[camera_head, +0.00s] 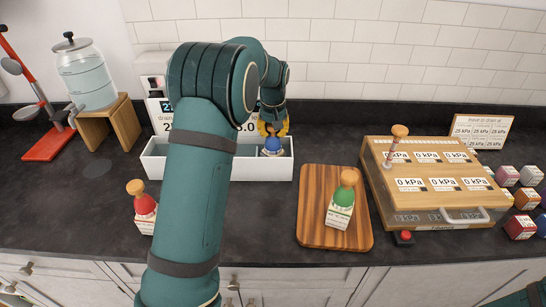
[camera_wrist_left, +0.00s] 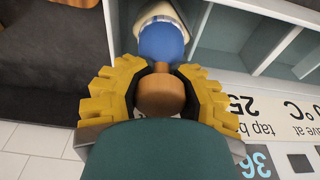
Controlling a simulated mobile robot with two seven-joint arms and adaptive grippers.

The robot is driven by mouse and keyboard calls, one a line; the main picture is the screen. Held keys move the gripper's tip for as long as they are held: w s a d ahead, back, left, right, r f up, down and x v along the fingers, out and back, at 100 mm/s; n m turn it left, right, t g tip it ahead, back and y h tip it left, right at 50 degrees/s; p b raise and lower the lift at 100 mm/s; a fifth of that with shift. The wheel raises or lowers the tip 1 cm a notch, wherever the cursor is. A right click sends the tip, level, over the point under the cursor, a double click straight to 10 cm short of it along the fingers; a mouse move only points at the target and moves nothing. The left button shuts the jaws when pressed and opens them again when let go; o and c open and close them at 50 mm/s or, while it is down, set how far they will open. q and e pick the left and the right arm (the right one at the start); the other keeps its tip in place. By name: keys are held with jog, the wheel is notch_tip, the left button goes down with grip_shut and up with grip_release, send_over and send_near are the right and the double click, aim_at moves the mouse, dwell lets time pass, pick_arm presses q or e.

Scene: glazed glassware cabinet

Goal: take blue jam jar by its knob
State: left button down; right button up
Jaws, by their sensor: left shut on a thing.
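The blue jam jar (camera_head: 272,147) stands in a compartment of the white divided tray (camera_head: 222,172). In the left wrist view its blue lid (camera_wrist_left: 161,42) and round wooden knob (camera_wrist_left: 160,96) show. The yellow fingers of my left gripper (camera_head: 273,129) come down on the jar from above. In the left wrist view my left gripper (camera_wrist_left: 160,76) has a finger on each side of the knob and is shut on it. My left forearm hides part of the tray. My right gripper is out of view.
A red-topped jar (camera_head: 145,207) stands left of my forearm. A green-topped jar (camera_head: 341,205) stands on a wooden board (camera_head: 309,205). A wooden gauge box (camera_head: 425,170) is at right, with several small coloured blocks (camera_head: 520,228) beyond. A glass dispenser (camera_head: 86,78) stands at back left.

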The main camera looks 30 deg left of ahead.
pick_arm(q)
jog(key=shift+r, duration=0.25)
